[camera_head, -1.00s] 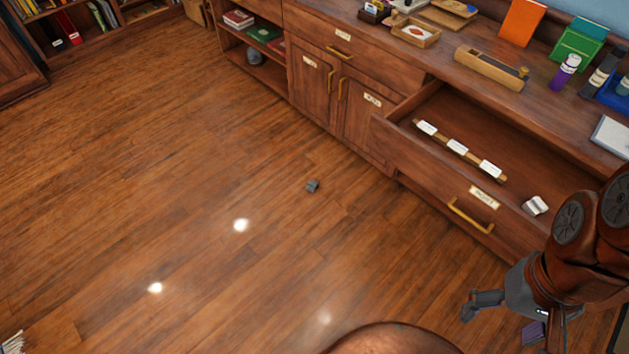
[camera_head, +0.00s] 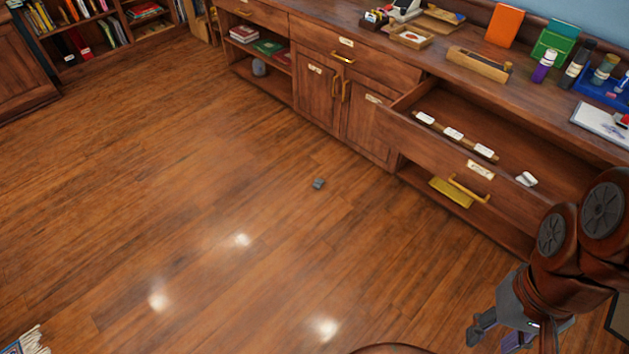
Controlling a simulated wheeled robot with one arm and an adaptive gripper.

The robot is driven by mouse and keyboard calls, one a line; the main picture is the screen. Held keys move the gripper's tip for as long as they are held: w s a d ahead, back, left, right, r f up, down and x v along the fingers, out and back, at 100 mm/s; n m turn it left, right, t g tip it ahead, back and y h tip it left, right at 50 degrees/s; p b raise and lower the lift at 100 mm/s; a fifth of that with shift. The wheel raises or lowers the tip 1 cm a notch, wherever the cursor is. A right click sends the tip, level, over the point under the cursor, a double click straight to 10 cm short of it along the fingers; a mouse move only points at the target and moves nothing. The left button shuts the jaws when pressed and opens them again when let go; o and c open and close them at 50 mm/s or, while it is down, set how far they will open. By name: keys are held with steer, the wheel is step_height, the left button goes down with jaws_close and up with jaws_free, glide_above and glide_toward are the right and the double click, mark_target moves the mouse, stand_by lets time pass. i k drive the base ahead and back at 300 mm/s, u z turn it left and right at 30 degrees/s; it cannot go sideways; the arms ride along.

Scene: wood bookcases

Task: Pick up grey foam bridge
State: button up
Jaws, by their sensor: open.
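A small dark grey block (camera_head: 318,184) lies alone on the wooden floor near the middle of the view. It looks like the grey foam bridge, but it is too small to make out its arch. My gripper (camera_head: 494,339) is at the lower right, open and empty, with its fingers pointing down. It is far from the grey block, with bare floor between them. My arm hides part of the floor and cabinet at the right.
An open drawer (camera_head: 440,150) juts from the cabinet, holding a labelled strip (camera_head: 453,133) and a small white object (camera_head: 526,179). A yellow item (camera_head: 451,191) lies on the shelf below. Bookcases (camera_head: 80,30) stand at the back left. The floor around the block is clear.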

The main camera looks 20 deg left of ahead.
mark_target(318, 182)
steer(key=u, duration=0.75)
steer(key=i, duration=1.1)
steer(key=u, duration=0.75)
steer(key=i, duration=1.7)
steer(key=z, duration=0.35)
